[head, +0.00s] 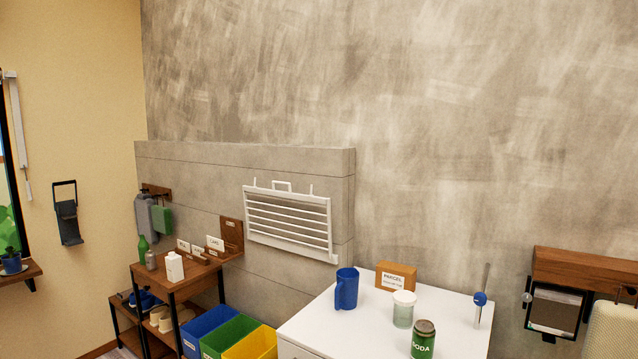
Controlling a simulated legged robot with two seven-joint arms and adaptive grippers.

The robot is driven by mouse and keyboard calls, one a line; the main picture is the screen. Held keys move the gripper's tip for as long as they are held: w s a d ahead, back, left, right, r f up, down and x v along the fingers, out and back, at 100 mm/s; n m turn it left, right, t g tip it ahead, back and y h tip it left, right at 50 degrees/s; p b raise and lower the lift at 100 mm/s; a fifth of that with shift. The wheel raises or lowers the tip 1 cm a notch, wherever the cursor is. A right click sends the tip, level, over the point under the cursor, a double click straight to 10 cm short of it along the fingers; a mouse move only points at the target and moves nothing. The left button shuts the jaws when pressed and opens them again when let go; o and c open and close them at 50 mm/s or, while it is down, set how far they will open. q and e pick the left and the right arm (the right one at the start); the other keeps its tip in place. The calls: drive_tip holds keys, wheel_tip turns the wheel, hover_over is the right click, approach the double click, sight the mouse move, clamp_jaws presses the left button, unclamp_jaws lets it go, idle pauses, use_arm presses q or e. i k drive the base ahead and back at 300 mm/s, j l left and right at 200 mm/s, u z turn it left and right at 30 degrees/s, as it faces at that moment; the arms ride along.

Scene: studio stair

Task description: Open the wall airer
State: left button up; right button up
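The wall airer (289,216) is a white slatted rack on the grey panelled half-wall, in the middle of the head view. It looks folded up flat against the panel, with its bars stacked one above another. A small white handle (282,186) stands up at its top edge. Neither of my grippers shows in this view, so nothing is seen touching the airer.
A white cabinet top (340,326) at front right holds a blue mug (347,289), a wooden box (396,276), a jar (403,309) and a green can (423,341). Blue, green and yellow bins (250,345) stand below the airer. A wooden shelf unit (185,282) is left.

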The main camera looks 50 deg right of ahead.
sight(322, 201)
drive_tip(key=i+z, duration=0.85)
drive_tip(key=i, duration=0.15)
drive_tip(key=i+j+z, duration=0.3)
drive_tip(key=z, duration=0.15)
drive_tip(key=i+j, duration=0.05)
drive_tip(key=i, duration=0.1)
